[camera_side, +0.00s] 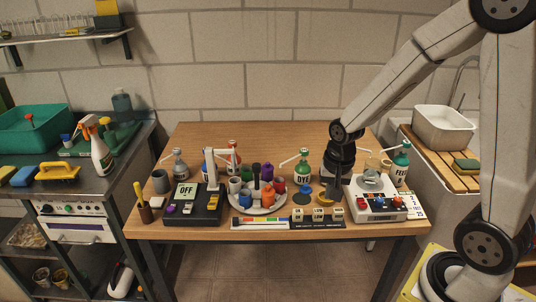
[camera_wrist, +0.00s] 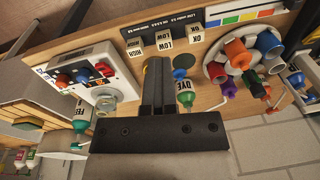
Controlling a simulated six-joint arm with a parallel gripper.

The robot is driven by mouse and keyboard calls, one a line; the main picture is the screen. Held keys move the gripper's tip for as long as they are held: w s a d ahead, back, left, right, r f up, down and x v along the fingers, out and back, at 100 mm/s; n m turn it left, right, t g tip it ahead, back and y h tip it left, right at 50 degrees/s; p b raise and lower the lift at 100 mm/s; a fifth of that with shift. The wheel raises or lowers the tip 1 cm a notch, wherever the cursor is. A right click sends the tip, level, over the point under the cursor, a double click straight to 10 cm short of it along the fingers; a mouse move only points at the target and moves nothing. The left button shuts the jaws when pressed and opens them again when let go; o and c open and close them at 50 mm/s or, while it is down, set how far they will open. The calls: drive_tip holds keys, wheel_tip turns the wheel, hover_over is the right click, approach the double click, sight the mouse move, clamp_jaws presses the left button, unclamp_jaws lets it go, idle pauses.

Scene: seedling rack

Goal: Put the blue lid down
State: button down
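A small blue round piece, which looks like the blue lid (camera_side: 305,190), is near the middle of the bench, just behind a dark round disc (camera_side: 299,199). In the wrist view the blue lid (camera_wrist: 180,74) is just right of my fingers, with the dark disc (camera_wrist: 185,61) beyond it. My gripper (camera_side: 326,193) points down, low over the bench, right of the lid. In the wrist view my gripper's (camera_wrist: 158,62) fingers lie close together, with nothing seen between them. A yellow round piece (camera_side: 322,199) is close by the fingertips. Whether the fingers touch anything is not clear.
A white instrument box (camera_side: 378,208) stands close on the right. A DYE bottle (camera_side: 303,170) stands behind the lid. A round tray (camera_side: 240,208) of coloured pots is on the left, a row of labelled blocks (camera_side: 320,214) in front.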

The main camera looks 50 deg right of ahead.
drive_tip(key=s+a+r+n+t, duration=0.1)
drive_tip(key=s+a+n, duration=0.2)
drive_tip(key=a+n, duration=0.3)
drive_tip(key=n, duration=0.4)
drive_tip(key=shift+s+a+r, duration=0.15)
drive_tip(key=shift+s+a, duration=0.1)
drive_tip(key=shift+s, duration=0.1)
drive_tip(key=shift+c, duration=2.4)
unclamp_jaws()
drive_tip(key=shift+w, duration=0.1)
drive_tip(key=w+d+f+m, duration=0.3)
drive_tip(key=w+d+f, duration=0.1)
drive_tip(key=w+d, duration=0.5)
drive_tip(key=w+d+f+m+h, duration=0.1)
drive_tip(key=w+d+f+m, duration=0.2)
drive_tip(key=w+d, duration=0.6)
drive_tip(key=shift+d+f+m+h, duration=0.3)
drive_tip(key=shift+d+f, duration=0.2)
drive_tip(key=shift+f, duration=0.3)
drive_tip(key=shift+f, duration=0.1)
